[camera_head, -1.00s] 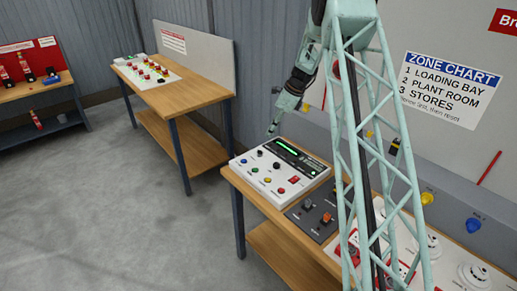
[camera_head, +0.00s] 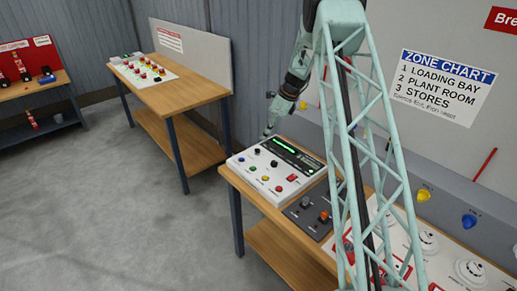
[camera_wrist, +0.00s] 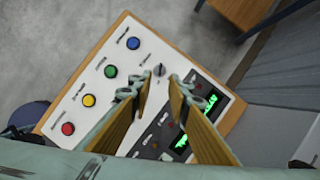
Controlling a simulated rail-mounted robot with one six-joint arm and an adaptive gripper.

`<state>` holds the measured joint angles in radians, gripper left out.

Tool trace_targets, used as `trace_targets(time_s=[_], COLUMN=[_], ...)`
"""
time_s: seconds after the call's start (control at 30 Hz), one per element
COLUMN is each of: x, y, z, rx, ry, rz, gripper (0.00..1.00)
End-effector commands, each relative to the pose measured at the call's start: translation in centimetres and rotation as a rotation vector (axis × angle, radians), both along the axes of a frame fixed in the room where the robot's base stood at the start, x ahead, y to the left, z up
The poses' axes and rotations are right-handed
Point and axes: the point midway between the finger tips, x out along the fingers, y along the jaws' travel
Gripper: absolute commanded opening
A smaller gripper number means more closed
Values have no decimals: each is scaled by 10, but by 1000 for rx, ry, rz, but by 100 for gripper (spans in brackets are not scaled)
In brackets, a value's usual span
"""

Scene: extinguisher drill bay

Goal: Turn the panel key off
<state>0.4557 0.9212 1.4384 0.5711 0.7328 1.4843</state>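The white control panel (camera_head: 250,166) lies on the wooden bench, with blue, green, yellow and red buttons in a row and a lit green display (camera_head: 293,153). In the wrist view, the panel (camera_wrist: 100,60) has a small round grey key switch (camera_wrist: 159,70) near its edge. My gripper (camera_wrist: 160,77) is open, its two fingertips apart on either side of the key in the picture. Contact with the key cannot be told. In the head view, my gripper (camera_head: 267,134) points down over the panel's far left edge. The key's exact angle is too small to read.
A dark switch plate (camera_head: 310,214) and white round detectors (camera_head: 429,241) sit on the same bench to the right. A zone chart (camera_head: 441,86) hangs on the back board. Another bench (camera_head: 190,95) stands left, with open floor (camera_head: 130,210) before it.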

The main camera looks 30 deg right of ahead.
Motion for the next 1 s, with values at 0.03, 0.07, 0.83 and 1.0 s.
trace_targets(time_s=[0.03,0.07,0.83,1.0], x=[2,3,25,28], y=[2,3,25,27], z=[-5,-8,-85,-93], rx=[1,0,-1,-1], ry=[1,0,0,-1], rz=[0,0,1,1], gripper=[17,17,17,17])
